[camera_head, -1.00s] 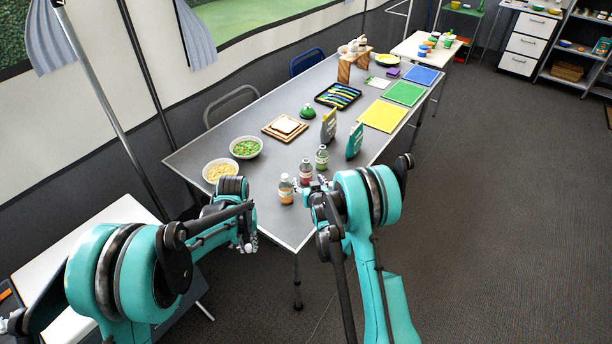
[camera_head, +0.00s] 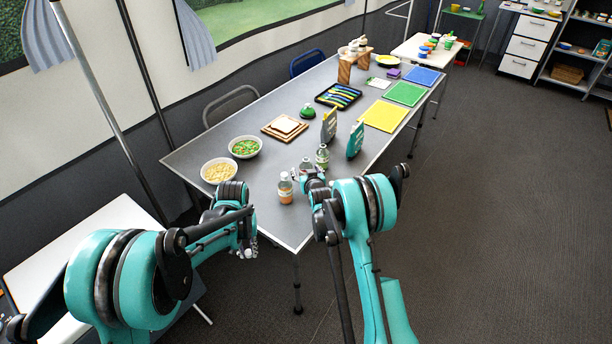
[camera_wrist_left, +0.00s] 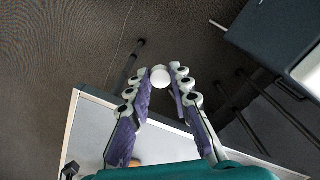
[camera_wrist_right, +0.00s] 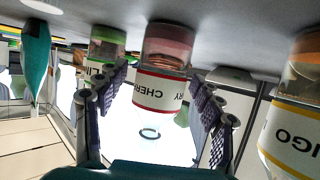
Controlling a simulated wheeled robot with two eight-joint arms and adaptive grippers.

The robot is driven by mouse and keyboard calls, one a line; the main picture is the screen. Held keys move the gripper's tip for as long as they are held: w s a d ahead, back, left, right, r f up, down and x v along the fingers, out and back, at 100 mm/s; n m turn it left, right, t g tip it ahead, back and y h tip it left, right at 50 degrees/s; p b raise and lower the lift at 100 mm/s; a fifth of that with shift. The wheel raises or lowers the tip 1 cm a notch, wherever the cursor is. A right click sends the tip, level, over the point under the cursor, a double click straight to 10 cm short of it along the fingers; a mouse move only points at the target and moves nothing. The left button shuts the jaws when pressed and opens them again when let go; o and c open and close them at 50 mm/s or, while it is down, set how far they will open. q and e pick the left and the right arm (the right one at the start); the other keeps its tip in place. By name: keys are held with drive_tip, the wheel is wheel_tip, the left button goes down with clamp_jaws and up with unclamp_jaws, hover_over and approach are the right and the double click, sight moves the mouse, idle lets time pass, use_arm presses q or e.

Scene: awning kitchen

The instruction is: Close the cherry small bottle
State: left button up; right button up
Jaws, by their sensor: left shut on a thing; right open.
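The cherry small bottle (camera_wrist_right: 165,75) has a red-edged label and pinkish contents. It shows upside down in the right wrist view, between the spread fingers of my right gripper (camera_head: 308,176), and its clear neck ends in an open ring. In the head view this gripper hides most of the bottle (camera_head: 306,164). Whether the fingers touch it I cannot tell. My left gripper (camera_head: 248,250) is shut on a small round white cap (camera_wrist_left: 160,77), held at its fingertips off the table's near edge.
The mango bottle (camera_head: 285,189) stands left of the cherry bottle and a green-labelled bottle (camera_head: 322,157) stands behind it, both close. Bowls of pasta (camera_head: 219,171) and green food (camera_head: 245,147) are at the left. Two upright packets (camera_head: 355,141) stand further back.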

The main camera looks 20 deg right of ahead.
drive_tip(key=shift+r, duration=0.1)
drive_tip(key=c, duration=1.3)
use_arm(q)
drive_tip(key=shift+r, duration=0.1)
use_arm(e)
drive_tip(key=shift+r, duration=0.1)
